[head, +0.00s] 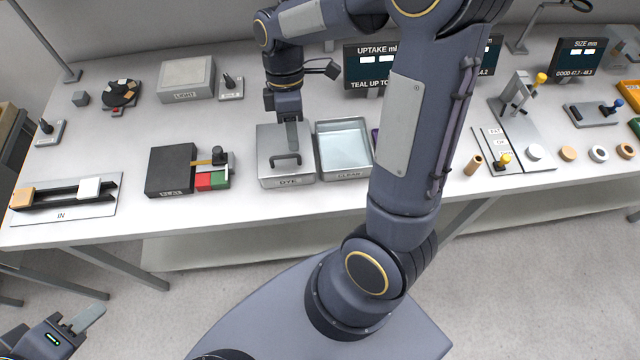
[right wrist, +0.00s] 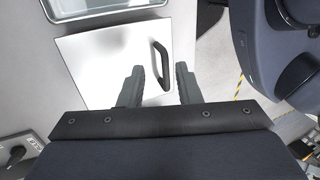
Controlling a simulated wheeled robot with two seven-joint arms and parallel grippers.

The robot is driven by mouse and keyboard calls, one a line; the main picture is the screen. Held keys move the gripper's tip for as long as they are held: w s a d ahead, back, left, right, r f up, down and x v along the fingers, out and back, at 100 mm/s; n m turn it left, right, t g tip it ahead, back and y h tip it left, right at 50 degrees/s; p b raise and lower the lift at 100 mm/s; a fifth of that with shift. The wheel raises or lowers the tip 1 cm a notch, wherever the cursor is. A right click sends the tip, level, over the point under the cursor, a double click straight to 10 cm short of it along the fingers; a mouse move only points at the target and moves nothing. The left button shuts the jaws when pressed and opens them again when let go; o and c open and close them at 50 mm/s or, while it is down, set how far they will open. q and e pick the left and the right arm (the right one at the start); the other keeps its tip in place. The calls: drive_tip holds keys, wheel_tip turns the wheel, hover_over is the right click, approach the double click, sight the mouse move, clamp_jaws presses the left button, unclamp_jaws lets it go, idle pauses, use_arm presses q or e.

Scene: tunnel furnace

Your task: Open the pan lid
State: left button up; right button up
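The pan marked DYE (head: 287,183) stands near the front middle of the bench. Its flat grey lid (head: 268,142) is on it, with a dark bar handle (head: 286,160) on top. In the right wrist view the lid (right wrist: 100,60) fills the upper middle and the handle (right wrist: 161,64) shows ahead of the gap between the fingers. My right gripper (head: 292,146) is just above the lid, behind the handle in the head view. Its two fingers (right wrist: 160,84) are apart and hold nothing. My left gripper (head: 84,320) is low at the left, off the bench; its finger gap is unclear.
An open pan of pale liquid (head: 343,148) stands close to the right of the lidded pan. A black block (head: 170,170) and red and green pads (head: 211,180) are to its left. My right arm hides the bench right of the open pan.

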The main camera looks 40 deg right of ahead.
sight(295, 162)
drive_tip(key=f+b, duration=0.1)
drive_tip(key=s+f+b, duration=0.1)
drive_tip(key=a+f+t+b, duration=0.1)
drive_tip(key=shift+s+f+h, duration=0.1)
drive_tip(key=shift+s+h, duration=0.2)
drive_tip(key=shift+h, duration=0.1)
drive_tip(key=s+a+v, duration=0.1)
drive_tip(key=s+v, duration=0.1)
drive_tip(key=v, duration=0.6)
drive_tip(key=s+a+m+t+y, duration=0.2)
drive_tip(key=s+m+t, duration=0.5)
drive_tip(key=s+m, duration=0.3)
drive_tip(key=shift+s+a+m+y, duration=0.2)
drive_tip(key=shift+m+y, duration=0.1)
drive_tip(key=shift+m, duration=1)
